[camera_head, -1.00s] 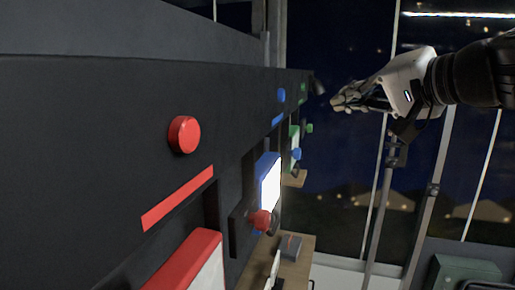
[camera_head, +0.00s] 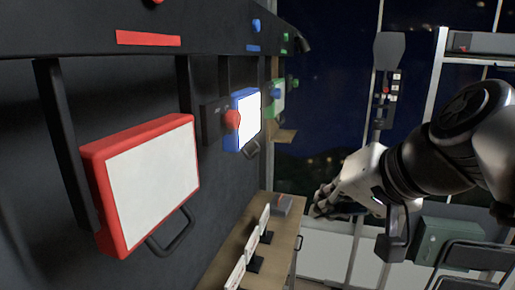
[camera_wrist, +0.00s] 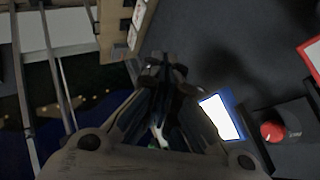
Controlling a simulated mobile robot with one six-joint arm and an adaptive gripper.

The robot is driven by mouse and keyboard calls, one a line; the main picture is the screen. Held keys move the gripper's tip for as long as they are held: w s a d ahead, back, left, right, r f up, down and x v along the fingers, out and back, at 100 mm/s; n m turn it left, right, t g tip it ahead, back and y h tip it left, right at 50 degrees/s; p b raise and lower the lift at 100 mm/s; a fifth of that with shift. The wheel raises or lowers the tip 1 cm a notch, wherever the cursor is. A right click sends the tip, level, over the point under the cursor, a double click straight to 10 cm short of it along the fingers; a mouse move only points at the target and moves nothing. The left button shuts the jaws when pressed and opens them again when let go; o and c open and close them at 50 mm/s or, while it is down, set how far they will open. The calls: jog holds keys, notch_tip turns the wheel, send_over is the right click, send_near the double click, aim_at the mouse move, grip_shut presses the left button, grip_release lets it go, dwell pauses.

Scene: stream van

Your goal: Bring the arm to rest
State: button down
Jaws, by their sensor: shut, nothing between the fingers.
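My gripper (camera_head: 322,203) is at the right of the head view, held in the air in front of the wall of panels, its fingers pointing left. Its fingers are together, with nothing seen between them. In the wrist view my gripper (camera_wrist: 165,62) is also closed, its fingertips near the picture's middle. No object touches it in either view.
A red-framed panel (camera_head: 152,180), a blue-framed lit panel (camera_head: 248,118) and a green-framed panel (camera_head: 277,98) line the dark wall at left. A wooden shelf (camera_head: 280,242) carries small white cards. A green case (camera_head: 440,240) stands at lower right.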

jog(key=s+d+f+n+g+h+b, duration=0.1)
jog(key=s+f+b, duration=0.3)
jog(key=f, duration=0.7)
jog(key=s+f+n+g+h+b, duration=0.1)
jog(key=s+f+h+b, duration=0.1)
jog(key=s+f+b, duration=0.2)
jog(key=s+d+f+n+g+h+b, duration=0.1)
jog(key=s+f+b, duration=0.3)
jog(key=s+f, duration=0.5)
notch_tip(320, 180, down, 10)
jog(key=shift+s+d+r+n+g, duration=0.1)
jog(key=shift+s+d+n+g, duration=0.1)
jog(key=shift+d+n+g, duration=0.1)
